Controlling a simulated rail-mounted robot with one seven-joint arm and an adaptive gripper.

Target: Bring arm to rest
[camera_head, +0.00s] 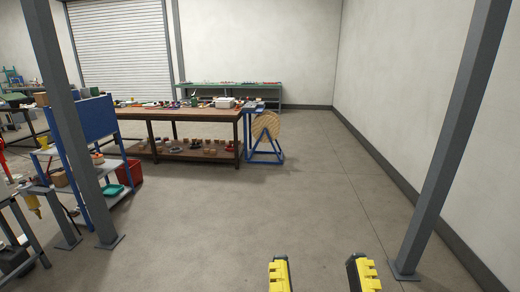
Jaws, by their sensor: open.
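My gripper (319,264) shows at the bottom edge of the head view, right of centre. Its two yellow and black fingers stand apart with bare floor visible between them, so it is open and empty. The rest of my arm is out of view below the frame. Nothing is seen touching the fingers.
A grey post (453,145) stands close on the right, another (68,130) on the left. A blue cart (95,120) and a long workbench (185,114) with many small items are at left. A cable reel (265,133) stands at the bench's end. The middle floor is clear.

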